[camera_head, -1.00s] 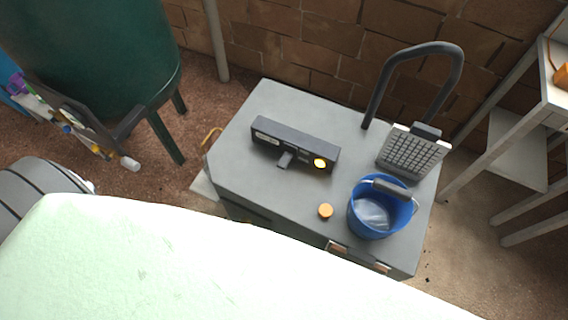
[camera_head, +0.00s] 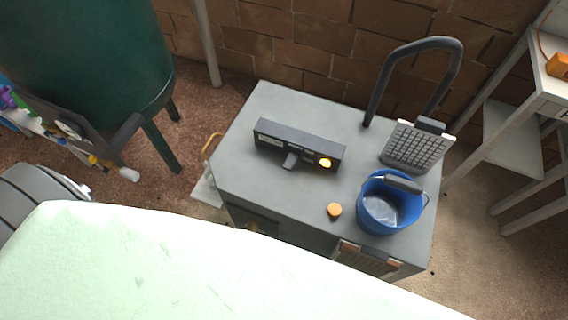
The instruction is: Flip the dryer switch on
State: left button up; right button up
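The dryer appears to be the grey cabinet (camera_head: 265,195) in the middle of the head view. A dark control panel (camera_head: 275,132) stands on its top. A small grey lever (camera_head: 290,161), which looks like the switch, sticks out from the panel's front. A round yellow light or button (camera_head: 326,162) is at the panel's right end. I cannot tell from the lever whether the switch is on or off. Neither of my grippers is in view.
On the cabinet top are an orange cap (camera_head: 334,210), a blue bucket (camera_head: 378,212) and a grey grid-faced piece (camera_head: 415,148). A dark hoop (camera_head: 384,75) rises behind. A green tank (camera_head: 85,60) is left, a shelf (camera_head: 512,140) right. A pale green surface (camera_head: 150,265) fills the bottom.

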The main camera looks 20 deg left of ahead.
aim_at(290, 161)
jog(key=k+j+z, duration=0.35)
jog(key=j, duration=0.45)
jog(key=k+j+z, duration=0.4)
jog(key=j, duration=0.3)
jog(key=k+j+z, duration=0.35)
jog(key=k+j, duration=0.2)
